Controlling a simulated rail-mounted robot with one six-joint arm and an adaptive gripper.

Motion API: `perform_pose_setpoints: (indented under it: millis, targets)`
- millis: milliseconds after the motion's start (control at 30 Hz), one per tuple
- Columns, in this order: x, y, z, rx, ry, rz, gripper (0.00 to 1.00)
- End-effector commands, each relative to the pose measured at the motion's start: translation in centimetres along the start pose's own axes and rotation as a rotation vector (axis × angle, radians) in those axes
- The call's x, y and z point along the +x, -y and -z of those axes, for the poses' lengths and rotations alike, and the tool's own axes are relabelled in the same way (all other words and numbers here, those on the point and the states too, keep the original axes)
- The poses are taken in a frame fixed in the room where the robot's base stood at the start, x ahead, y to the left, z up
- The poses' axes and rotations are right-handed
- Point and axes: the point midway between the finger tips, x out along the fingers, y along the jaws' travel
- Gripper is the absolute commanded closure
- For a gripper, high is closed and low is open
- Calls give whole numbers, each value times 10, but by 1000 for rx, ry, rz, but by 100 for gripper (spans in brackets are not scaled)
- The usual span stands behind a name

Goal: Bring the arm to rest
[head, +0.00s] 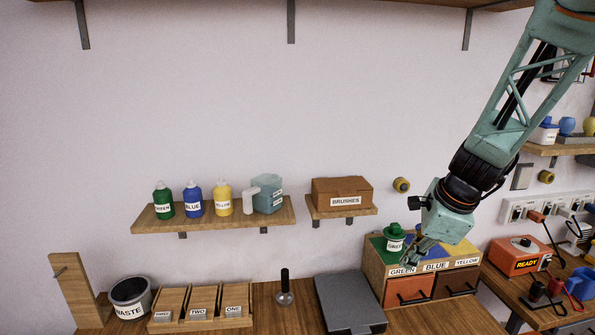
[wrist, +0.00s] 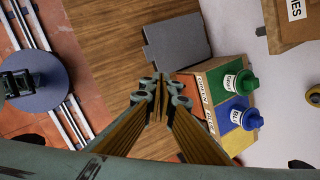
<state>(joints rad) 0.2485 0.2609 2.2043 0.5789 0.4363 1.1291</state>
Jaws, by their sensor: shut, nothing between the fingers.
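My gripper (head: 409,262) is shut and empty, pointing down just in front of the drawer box (head: 375,274). In the wrist view my gripper's fingers (wrist: 159,92) meet with nothing between them.
A wall shelf (head: 215,213) holds green, blue and yellow bottles and a pale blue jug. A brushes box (head: 342,191) sits on another shelf. The bench carries a waste bin (head: 130,297), small labelled racks and a dark grey slab (head: 349,302). Open air lies left of my arm.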

Motion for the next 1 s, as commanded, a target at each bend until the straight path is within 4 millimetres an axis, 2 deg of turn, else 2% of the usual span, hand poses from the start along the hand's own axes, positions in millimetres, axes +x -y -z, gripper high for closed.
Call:
perform_pose_setpoints:
  millis: [400,1000]
  targets:
    - [-46,-53,-31,-335,10,-5,100]
    - [-102,-140,-50,-807,-1,-13,100]
